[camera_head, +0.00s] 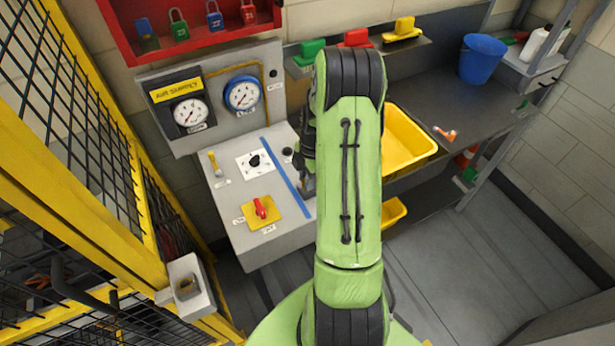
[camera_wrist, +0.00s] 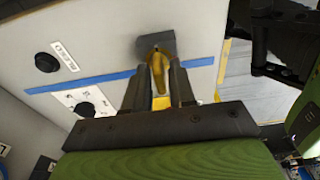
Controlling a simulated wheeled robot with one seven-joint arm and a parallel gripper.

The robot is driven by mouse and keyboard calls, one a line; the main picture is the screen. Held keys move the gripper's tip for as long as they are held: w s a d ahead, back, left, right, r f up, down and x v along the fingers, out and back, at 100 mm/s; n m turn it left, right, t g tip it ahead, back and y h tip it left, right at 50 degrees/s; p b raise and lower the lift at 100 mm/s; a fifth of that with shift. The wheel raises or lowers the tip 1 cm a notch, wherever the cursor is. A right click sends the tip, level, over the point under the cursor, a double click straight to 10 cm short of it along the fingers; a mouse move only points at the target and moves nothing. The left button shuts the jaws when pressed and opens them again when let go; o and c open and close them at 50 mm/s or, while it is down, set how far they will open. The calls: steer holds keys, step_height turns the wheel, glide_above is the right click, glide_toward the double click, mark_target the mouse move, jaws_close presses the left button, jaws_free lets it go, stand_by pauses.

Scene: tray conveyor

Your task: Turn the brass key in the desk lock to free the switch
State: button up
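The brass key (camera_wrist: 157,75) stands in the dark grey lock block (camera_wrist: 156,44) on the pale desk top in the wrist view. In the head view my gripper (camera_head: 306,182) is at the desk's right edge, mostly behind my green arm, and the key is hidden there. The red switch (camera_head: 261,208) sits on a yellow plate (camera_head: 276,222) at the front of the desk (camera_head: 238,233), left of my gripper.
A blue stripe (camera_head: 284,176) crosses the desk. Two gauges (camera_head: 189,112) (camera_head: 242,94) are on the panel behind. Yellow mesh fencing (camera_head: 115,140) is at left; a yellow bin (camera_head: 420,143) is right of my arm.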

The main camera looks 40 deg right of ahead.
jaws_close()
steer(key=shift+m+b, duration=0.6)
steer(key=shift+m, duration=0.9)
steer(key=shift+m, duration=0.5)
steer(key=shift+m+t+b, duration=0.3)
steer(key=shift+m+b, duration=0.25)
steer(key=shift+m, duration=0.55)
steer(key=shift+f+m+h+b, duration=0.1)
steer(key=shift+m+h+b, duration=0.25)
steer(key=shift+m, duration=1.15)
